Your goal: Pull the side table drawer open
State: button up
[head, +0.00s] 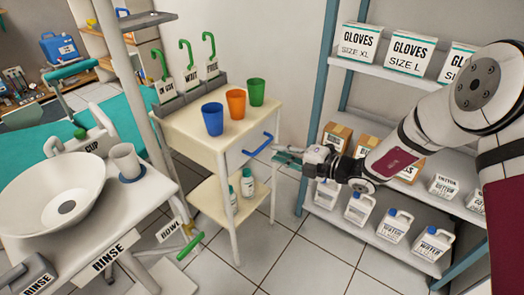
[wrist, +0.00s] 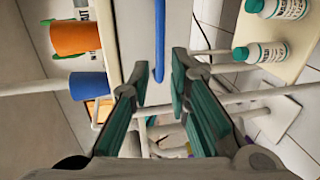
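The cream side table (head: 180,122) stands mid-picture in the head view. Its drawer front (head: 236,158) looks flush with the table, and a blue bar handle (head: 258,146) sticks out from it. My gripper (head: 283,155) is just right of the handle, pointing at it. In the wrist view, the blue handle (wrist: 159,42) runs down from the top edge, its lower end between the lines of the two fingers. My gripper (wrist: 157,78) is open there, with nothing held. Whether the fingertips reach past the handle, I cannot tell.
Blue (head: 212,119), orange (head: 236,103) and green (head: 256,92) cups stand on the tabletop. Bottles (head: 247,182) stand on its lower shelf. A shelf rack (head: 385,75) with boxes and jugs is at right. A sink (head: 50,195) is at left. Floor before the table is clear.

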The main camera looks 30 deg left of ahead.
aim_at(261, 148)
jog(key=b+x, duration=0.2)
jog(key=x, duration=0.5)
jog(key=shift+a+f, duration=0.15)
jog(key=shift+a, duration=0.15)
grip_shut()
